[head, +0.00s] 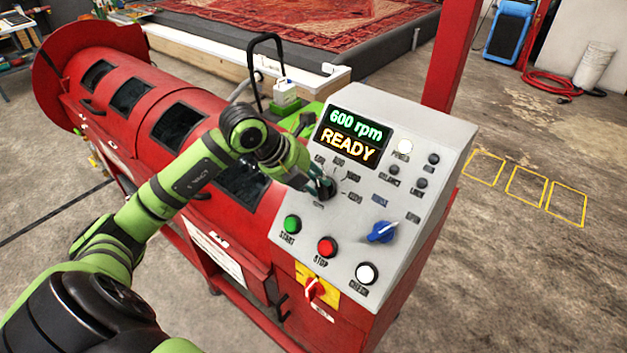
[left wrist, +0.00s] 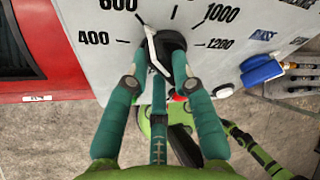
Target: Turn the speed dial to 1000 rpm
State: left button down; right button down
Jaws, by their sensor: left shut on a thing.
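The speed dial (left wrist: 169,42) is a black knob with a white pointer on the grey control panel. In the left wrist view its pointer aims up and slightly left, toward the 600 mark. Marks for 400, 1000 and 1200 also show around it. My left gripper (left wrist: 158,62) is shut on the dial, with its teal fingers around the knob. In the head view my left gripper (head: 322,190) covers most of the dial. The display (head: 350,134) reads "600 rpm" and "READY". My right gripper is not in view.
A blue knob (head: 381,232) sits right of the dial. The green start button (head: 292,224), red stop button (head: 326,247) and white check button (head: 367,273) lie below. A red switch on a yellow plate (head: 316,289) is on the front. The red drum (head: 140,100) extends left.

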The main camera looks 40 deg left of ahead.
pick_arm(q)
jog(key=m+b, duration=0.1)
jog(key=m+y+b, duration=0.1)
jog(key=m, duration=0.1)
jog(key=shift+w+d+m, duration=0.15)
jog(key=shift+m, duration=0.15)
jog(key=m+b, duration=0.1)
jog(key=m+y+b, duration=0.2)
jog(key=shift+d+r+m, duration=0.1)
jog(key=shift+d+m, duration=0.15)
jog(key=shift+m, duration=0.15)
jog(key=m+b, duration=0.1)
jog(key=m+y+b, duration=0.1)
jog(key=m+b, duration=0.1)
jog(key=shift+d+m, duration=0.3)
jog(key=shift+d+r+m+y+b, duration=0.15)
jog(key=shift+m+y+b, duration=0.55)
jog(key=shift+m+b, duration=0.55)
jog(key=c, duration=1)
grip_release()
jog(key=shift+c, duration=0.2)
